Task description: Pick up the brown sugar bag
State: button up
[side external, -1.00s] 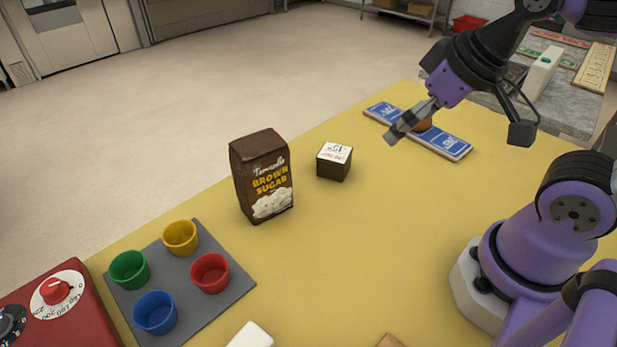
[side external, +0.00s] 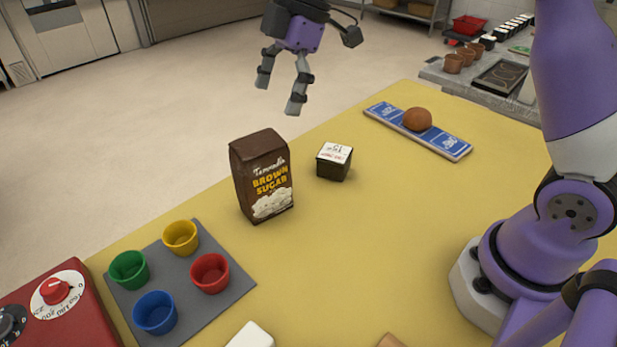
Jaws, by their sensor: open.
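The brown sugar bag (side external: 262,178) stands upright on the yellow table, left of the middle in the side external view. It is dark brown with yellow lettering and a white heap pictured near its base. My gripper (side external: 279,96) is open and empty, with its fingers pointing down. In the picture it shows above and slightly right of the bag's top, apart from it. How far it is from the bag in depth is hard to tell.
A small dark box with a white top (side external: 334,162) stands close right of the bag. A grey mat (side external: 186,262) with coloured cups lies at front left, beside a red box with dials (side external: 62,310). A brown ball (side external: 417,119) rests on a blue board (side external: 450,145). The table's middle is clear.

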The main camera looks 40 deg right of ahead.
aim_at(260, 141)
jog(key=shift+w+a+f+n, duration=0.15)
jog(key=shift+w+f+n, duration=0.1)
jog(key=shift+f+n, duration=0.3)
jog(key=x, duration=1)
jog(key=shift+r, duration=0.1)
jog(key=c, duration=1.4)
